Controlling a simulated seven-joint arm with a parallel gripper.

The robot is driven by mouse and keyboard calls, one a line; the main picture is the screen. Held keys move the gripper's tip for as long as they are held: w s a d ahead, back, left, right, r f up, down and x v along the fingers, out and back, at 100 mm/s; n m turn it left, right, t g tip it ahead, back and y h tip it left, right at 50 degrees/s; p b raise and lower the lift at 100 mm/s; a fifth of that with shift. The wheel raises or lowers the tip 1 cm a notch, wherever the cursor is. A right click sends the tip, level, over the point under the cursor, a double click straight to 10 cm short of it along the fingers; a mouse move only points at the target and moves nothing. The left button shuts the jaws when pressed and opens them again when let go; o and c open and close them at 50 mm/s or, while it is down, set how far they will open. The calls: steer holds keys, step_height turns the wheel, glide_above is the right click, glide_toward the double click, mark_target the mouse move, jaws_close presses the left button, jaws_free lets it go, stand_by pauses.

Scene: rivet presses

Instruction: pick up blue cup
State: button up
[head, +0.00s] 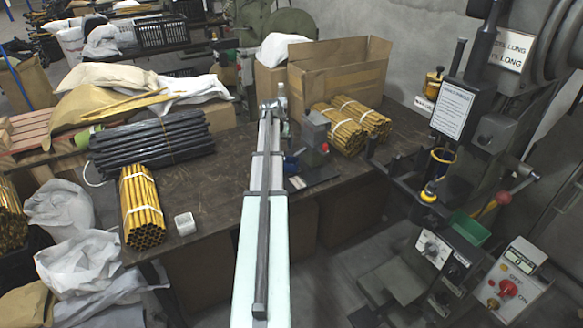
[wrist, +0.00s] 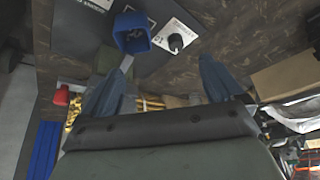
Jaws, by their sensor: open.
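The blue cup (wrist: 132,33) is in the upper middle of the wrist view, with its square-looking opening showing. It is beside a white label with a black knob on a dark plate. In the head view a small blue part of what looks like the same cup (head: 291,164) shows at the small bench press, right of my arm. My gripper (wrist: 166,62) is open, with its two blue-grey fingers wide apart. The cup lies beyond the fingertips, nearer the left finger, and is not between them. My arm hides the gripper in the head view.
The small press (head: 315,135) stands on the dark table (head: 215,165) and has a red knob (head: 324,148). Bundles of yellow tubes (head: 141,205) and dark tubes (head: 150,142) lie to the left. A cardboard box (head: 345,75) stands behind. A larger machine (head: 465,120) is at right.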

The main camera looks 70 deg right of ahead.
steer(key=s, duration=0.4)
glide_toward(292, 162)
steer(key=shift+s+d+f+m+g+y, duration=0.1)
steer(key=shift+f+m+g+y, duration=0.1)
steer(key=shift+f, duration=0.25)
steer(key=shift+s+d+f+m+g+y, duration=0.1)
steer(key=shift+s+f+m, duration=0.1)
steer(key=shift+f, duration=0.2)
steer(key=shift+w+a+f+x, duration=0.1)
steer(key=shift+a+x, duration=0.05)
steer(key=shift+x, duration=0.8)
steer(key=shift+w+a+f+x, duration=0.1)
steer(key=shift+a+x, duration=0.1)
steer(key=shift+x, duration=0.75)
steer(key=shift+w+a+x, duration=0.1)
steer(key=shift+a+x, duration=0.05)
steer(key=shift+x, duration=0.8)
steer(key=c, duration=1.1)
